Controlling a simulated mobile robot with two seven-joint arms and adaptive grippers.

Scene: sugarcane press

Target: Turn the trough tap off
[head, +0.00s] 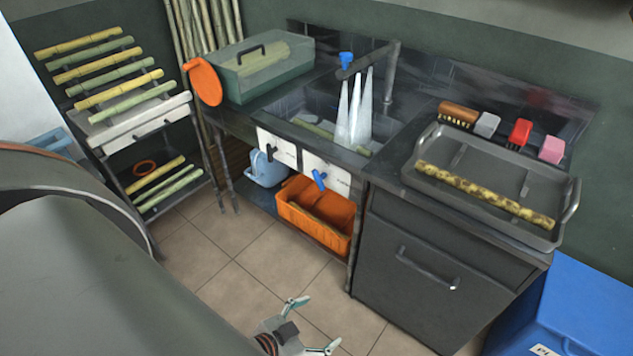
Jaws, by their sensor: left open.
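A dark trough (290,107) is set into the counter. A grey tap pipe (391,70) rises at its back and bends forward over it. A blue tap handle (346,59) sits on the pipe's front end. Pale water streams (355,110) fall from the pipe into the trough, where a cane piece (325,133) lies. My left gripper (316,323) is open and empty, low over the floor at the bottom, well apart from the tap. My right gripper is out of view.
White panels below the trough carry a black lever (273,151) and a blue lever (320,180). An orange crate (318,220) stands beneath. A tray (500,160) holds cane at right. A blue box (580,310) stands lower right. Floor in front is clear.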

